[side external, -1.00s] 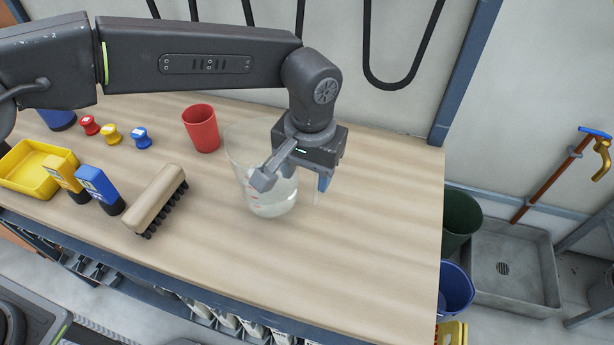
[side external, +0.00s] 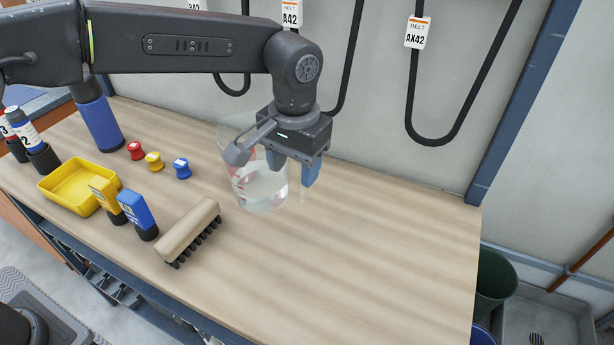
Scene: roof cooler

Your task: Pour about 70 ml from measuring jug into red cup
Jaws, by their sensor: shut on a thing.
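The clear measuring jug (side external: 264,188) holds some clear liquid near its bottom. It looks about upright, and whether its base touches the bench is hard to tell. My gripper (side external: 276,165) is shut on the jug, near its upper part; the exact contact is partly hidden by the fingers. The red cup (side external: 241,162) stands behind the jug in this view. It shows only in part, through the clear wall and beside the gripper's grey finger, so its inside is hidden.
A yellow tray (side external: 78,190) and small red, yellow and blue knobs (side external: 154,162) are farther left. The bench's right side (side external: 390,240) is clear. Belts hang behind.

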